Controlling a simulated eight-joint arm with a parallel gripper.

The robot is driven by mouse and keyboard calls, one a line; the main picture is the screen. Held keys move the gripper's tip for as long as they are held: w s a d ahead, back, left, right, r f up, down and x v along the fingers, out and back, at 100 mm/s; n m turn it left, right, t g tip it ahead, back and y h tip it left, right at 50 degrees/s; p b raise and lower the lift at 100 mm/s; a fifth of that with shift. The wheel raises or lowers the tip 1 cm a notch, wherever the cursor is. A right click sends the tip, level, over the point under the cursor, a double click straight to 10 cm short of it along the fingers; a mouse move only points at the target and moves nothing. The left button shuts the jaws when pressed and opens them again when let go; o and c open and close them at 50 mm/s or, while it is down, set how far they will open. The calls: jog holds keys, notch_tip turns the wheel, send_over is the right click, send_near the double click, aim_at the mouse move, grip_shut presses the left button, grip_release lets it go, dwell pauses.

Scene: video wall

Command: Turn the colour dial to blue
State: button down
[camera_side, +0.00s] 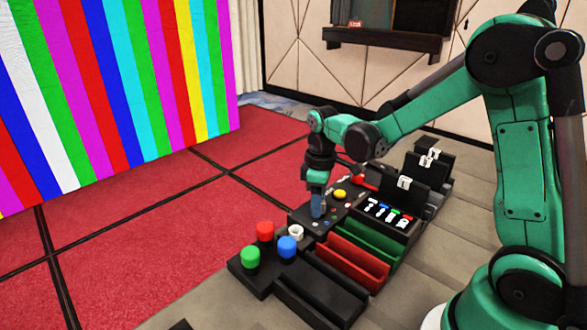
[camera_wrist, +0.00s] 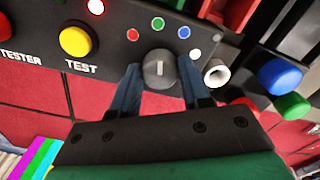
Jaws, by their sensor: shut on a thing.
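The colour dial (camera_wrist: 159,70) is a round grey knob on a black panel (camera_wrist: 118,58), with a short white line on its face. The line stands upright in the wrist view, toward the green dot (camera_wrist: 157,23). Around the dial are a red dot (camera_wrist: 133,34), a blue dot (camera_wrist: 184,32) and a white dot (camera_wrist: 195,54). My gripper (camera_wrist: 160,84) has one blue finger on each side of the dial and is shut on it. In the side view my gripper (camera_side: 318,210) points down at the panel and hides the dial.
A yellow TEST button (camera_wrist: 75,40) and a lit red lamp (camera_wrist: 95,6) are left of the dial. A white hollow cylinder (camera_side: 296,232) and red (camera_side: 265,231), green (camera_side: 250,257) and blue (camera_side: 287,246) cylinders stand nearby. The video wall (camera_side: 110,90) shows coloured stripes.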

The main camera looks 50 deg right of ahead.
jog(key=m, duration=0.7)
dwell(0.3)
dwell(0.3)
jog(key=shift+c, duration=2.1)
grip_release()
jog(key=shift+r, duration=2.85)
